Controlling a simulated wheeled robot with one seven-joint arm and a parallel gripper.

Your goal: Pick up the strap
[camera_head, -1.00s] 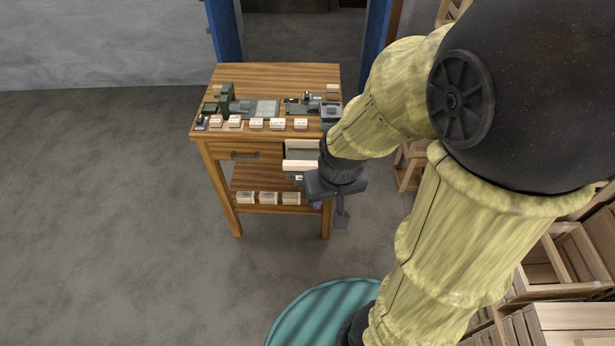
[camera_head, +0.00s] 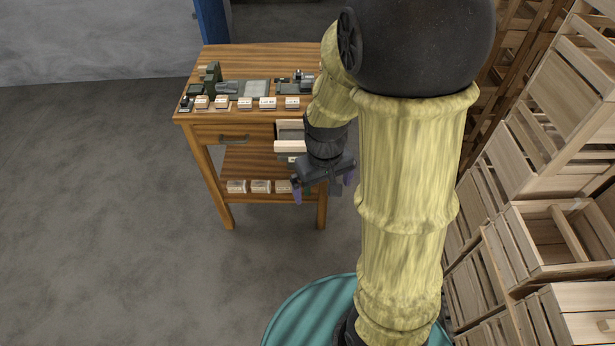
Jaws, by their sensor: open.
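My gripper (camera_head: 323,186) hangs in front of the right side of the wooden workbench (camera_head: 228,60), below the tabletop level. Its two purple-tipped fingers are spread apart, with nothing seen between them. The right drawer (camera_head: 291,147) of the bench is pulled open just behind and left of my gripper. My wrist and arm hide part of this drawer and the bench's right side. I cannot make out a strap in this view; the drawer's contents are too small and partly hidden to tell.
Several small labelled boxes (camera_head: 245,103) line the bench's front edge, with dark green equipment (camera_head: 211,78) behind. More boxes (camera_head: 260,187) sit on the lower shelf (camera_head: 250,160). Wooden crates (camera_head: 560,240) are stacked at the right. The grey floor (camera_head: 110,240) at left is clear.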

